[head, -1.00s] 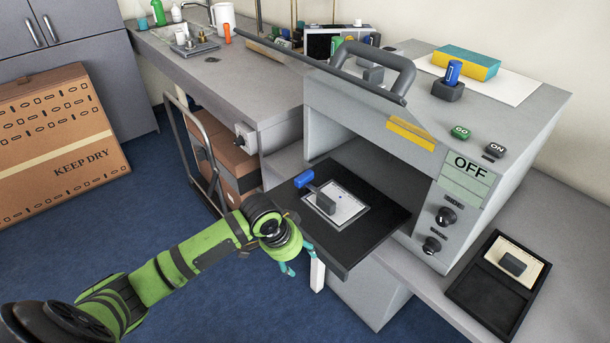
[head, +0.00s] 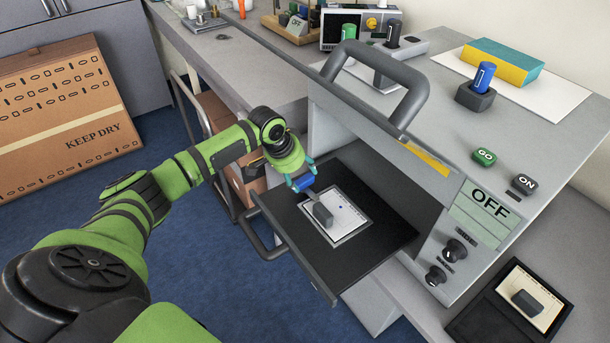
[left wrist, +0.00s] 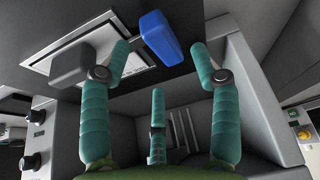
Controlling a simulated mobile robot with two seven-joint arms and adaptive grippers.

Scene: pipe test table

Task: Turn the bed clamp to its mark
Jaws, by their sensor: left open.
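The bed clamp has a blue handle (head: 306,182) on a short arm that runs to a grey block (head: 322,214). It sits on a white plate (head: 350,222) in the black pull-out bed (head: 377,243). A small blue spot shows on the plate right of the block. My left gripper (head: 301,181), green with teal fingers, is open at the blue handle. In the left wrist view the handle (left wrist: 160,38) lies between the two upper fingertips, apart from the left one; contact is not clear. The grey block (left wrist: 72,65) is to its left. My right gripper is out of view.
The machine has a big grey lid handle (head: 402,101), an OFF panel (head: 487,209) and two black knobs (head: 455,250). A black tray (head: 487,314) holding a grey block lies at the lower right. Blue floor is open left of the bed.

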